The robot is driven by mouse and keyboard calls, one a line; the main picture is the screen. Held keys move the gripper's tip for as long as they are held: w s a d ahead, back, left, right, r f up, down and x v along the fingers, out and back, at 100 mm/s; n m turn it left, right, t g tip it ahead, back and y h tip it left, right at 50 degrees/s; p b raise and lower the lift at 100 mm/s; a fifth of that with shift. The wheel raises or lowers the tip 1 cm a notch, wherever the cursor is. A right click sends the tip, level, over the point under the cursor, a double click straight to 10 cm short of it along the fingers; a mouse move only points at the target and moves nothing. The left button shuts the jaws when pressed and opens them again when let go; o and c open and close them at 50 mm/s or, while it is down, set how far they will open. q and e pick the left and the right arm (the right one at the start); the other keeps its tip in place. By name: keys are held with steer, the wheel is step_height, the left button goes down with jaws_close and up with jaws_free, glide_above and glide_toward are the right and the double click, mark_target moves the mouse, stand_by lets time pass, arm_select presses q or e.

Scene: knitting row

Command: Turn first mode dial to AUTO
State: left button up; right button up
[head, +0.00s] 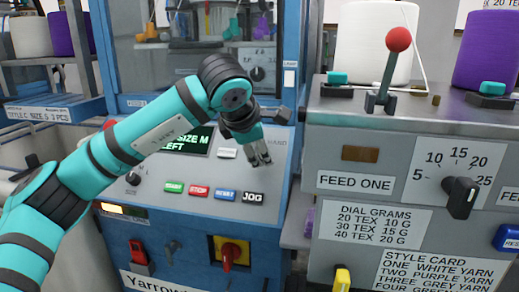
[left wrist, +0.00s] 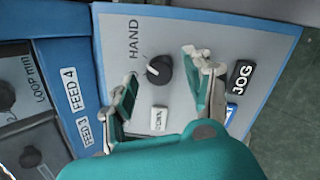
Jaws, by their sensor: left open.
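The black mode dial (left wrist: 159,70) shows in the left wrist view on a light grey panel, with the word HAND beside it. A white mark is on the side of the dial nearer that word. No AUTO label shows. My left gripper (left wrist: 162,78) is open, one finger on each side of the dial; I cannot tell if they touch it. In the head view, my left gripper (head: 261,160) is at the right part of the machine's panel (head: 205,209) and hides the dial. My right gripper is not in view.
Green, red and blue buttons and a black JOG button (head: 252,198) lie below the gripper. A display (head: 184,143) reads SIZE M, LEFT. A grey cabinet with a red-knobbed lever (head: 398,40) and a black dial (head: 461,197) stands to the right.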

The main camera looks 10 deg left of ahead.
arm_select(q)
steer(key=shift+w+f, duration=0.4)
steer(key=shift+f, duration=0.05)
jaws_close()
